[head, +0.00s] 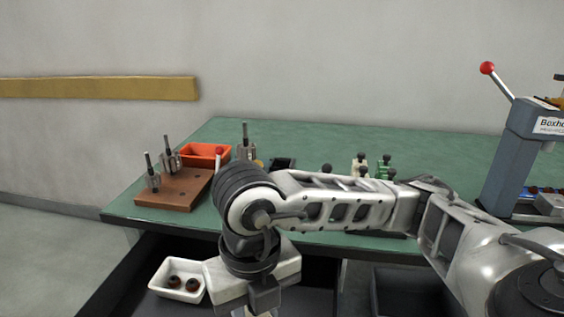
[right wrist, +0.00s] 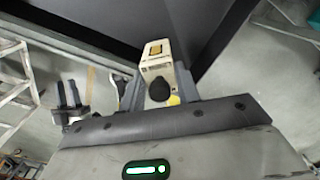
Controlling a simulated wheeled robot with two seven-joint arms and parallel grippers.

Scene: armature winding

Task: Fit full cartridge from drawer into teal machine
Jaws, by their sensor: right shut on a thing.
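My right gripper (head: 262,298) hangs low in the head view, beside the open drawer (head: 128,285) under the bench. In the right wrist view its fingers (right wrist: 157,84) are shut on a cream cartridge (right wrist: 154,53) with a yellow patch on its face. A dark round knob stands in front of the cartridge. The cartridge is not clear in the head view. I cannot pick out the teal machine with certainty; small green parts (head: 383,165) show behind my right arm, which hides much of the bench middle. My left gripper is not in view.
A white bin (head: 160,290) with two brown round parts sits in the drawer. On the green bench (head: 440,150) stand a brown block (head: 168,199) with metal pieces, an orange tray (head: 203,147) and a grey-blue press (head: 515,155) with a red-ball lever. The back right bench surface is clear.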

